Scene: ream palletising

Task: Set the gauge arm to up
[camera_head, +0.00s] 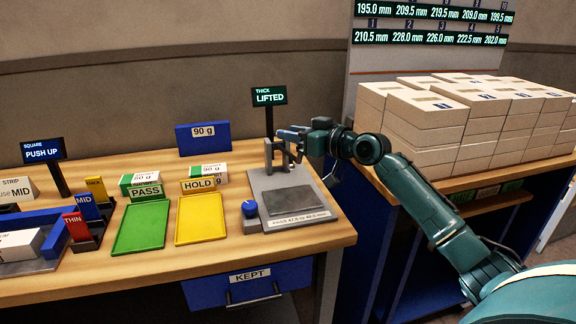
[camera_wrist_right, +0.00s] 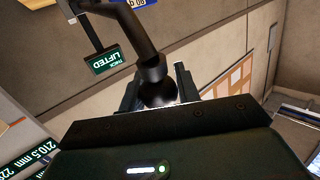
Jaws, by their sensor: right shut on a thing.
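The thickness gauge is a grey stand (camera_head: 263,186) at the right end of the wooden table, with a dark square plate and a blue knob at its front. Its small display (camera_head: 269,96) reads "THICK LIFTED"; it also shows in the right wrist view (camera_wrist_right: 107,61). My right gripper (camera_head: 289,138) is at the top of the gauge, shut on the gauge arm. In the right wrist view the dark gauge arm (camera_wrist_right: 138,30) ends in a rounded knob between my fingers (camera_wrist_right: 157,92). In the head view my gripper partly hides the arm. My left gripper is not in view.
A green PASS tray (camera_head: 139,228) and a yellow HOLD tray (camera_head: 200,220) lie left of the gauge, with small reams behind them. A blue "90 g" sign (camera_head: 203,138) stands at the back. Stacked reams (camera_head: 424,110) fill the pallet at right, close to my right arm.

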